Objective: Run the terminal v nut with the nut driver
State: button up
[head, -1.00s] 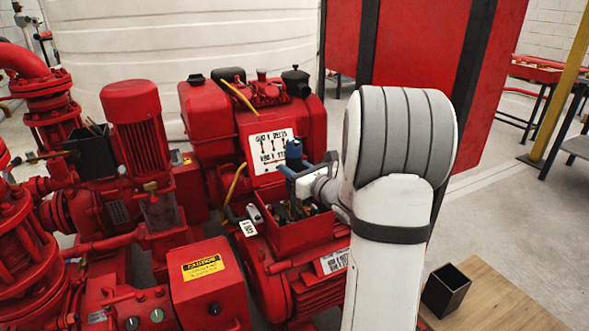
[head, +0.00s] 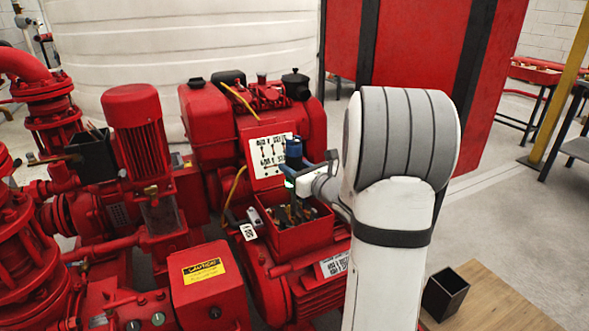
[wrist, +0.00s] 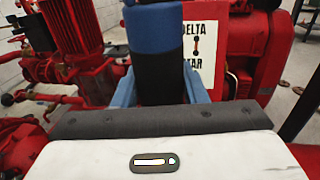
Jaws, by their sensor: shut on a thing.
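My gripper (head: 294,168) is shut on the nut driver, which has a blue and black handle (head: 293,148). In the wrist view the nut driver handle (wrist: 155,55) stands upright between the pale blue fingers (wrist: 158,88). My gripper is above the open red terminal box (head: 305,238). Several brass-coloured terminals (head: 291,213) show inside it. I cannot tell which is terminal v, and its nut is too small to make out. The driver's lower end is hidden, so contact with a nut cannot be told.
A white link diagram plate (head: 270,153) stands behind the box. A yellow cable (head: 234,187) and a white tag (head: 248,231) are at its left. Red pumps and pipes fill the left. A black bin (head: 445,293) stands on a wooden table (head: 490,300) at lower right.

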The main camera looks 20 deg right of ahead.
aim_at(299, 155)
jog(key=shift+r+p, duration=1.3)
jog(key=shift+r, duration=0.95)
jog(key=shift+f, duration=0.1)
